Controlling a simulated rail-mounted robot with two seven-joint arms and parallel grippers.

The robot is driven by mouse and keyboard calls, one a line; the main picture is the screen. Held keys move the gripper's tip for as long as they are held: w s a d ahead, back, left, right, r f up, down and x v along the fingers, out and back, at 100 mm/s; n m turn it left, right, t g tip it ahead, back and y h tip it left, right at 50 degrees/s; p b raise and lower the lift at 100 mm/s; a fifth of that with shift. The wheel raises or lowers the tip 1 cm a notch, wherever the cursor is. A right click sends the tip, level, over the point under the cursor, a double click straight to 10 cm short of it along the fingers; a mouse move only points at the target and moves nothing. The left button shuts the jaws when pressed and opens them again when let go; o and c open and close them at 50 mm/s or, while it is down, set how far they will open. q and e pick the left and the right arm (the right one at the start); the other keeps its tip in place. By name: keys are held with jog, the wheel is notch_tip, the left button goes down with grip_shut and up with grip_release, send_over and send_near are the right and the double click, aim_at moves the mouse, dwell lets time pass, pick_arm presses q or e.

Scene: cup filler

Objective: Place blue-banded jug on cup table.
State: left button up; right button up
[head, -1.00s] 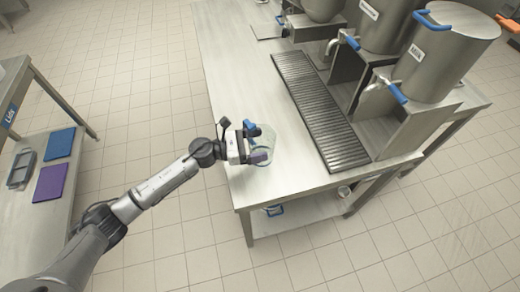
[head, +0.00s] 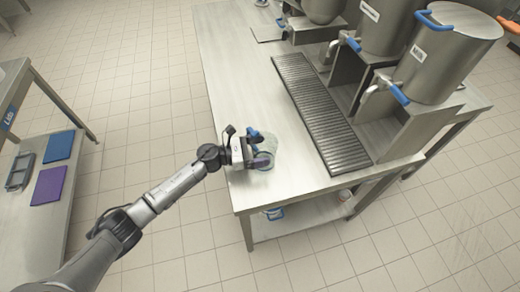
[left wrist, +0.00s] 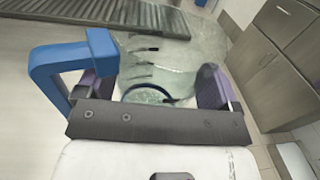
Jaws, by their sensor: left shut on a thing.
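The blue-banded jug (head: 271,142) is clear, with a blue handle, and is at the near left end of the steel cup table (head: 240,100). In the head view my left gripper (head: 257,152) is shut on it from the left and partly hides it. In the left wrist view the jug's clear body (left wrist: 165,72) lies between the purple finger pads, with a dark blue arc on it and the blue handle (left wrist: 68,62) at the left. I cannot tell whether its base touches the tabletop. My right gripper is not in view.
A ribbed drip tray (head: 318,115) runs along the table, with steel urns (head: 445,55) with blue handles behind it. A lower shelf (head: 300,215) holds a blue-marked container. A side table at left holds blue (head: 59,146) and purple (head: 48,186) slabs. The tabletop left of the tray is mostly clear.

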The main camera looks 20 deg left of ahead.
pick_arm(q)
jog(key=shift+f, duration=0.2)
jog(key=o, duration=0.9)
jog(key=shift+r, duration=0.2)
jog(key=v, duration=1.2)
jog(key=shift+b, duration=0.4)
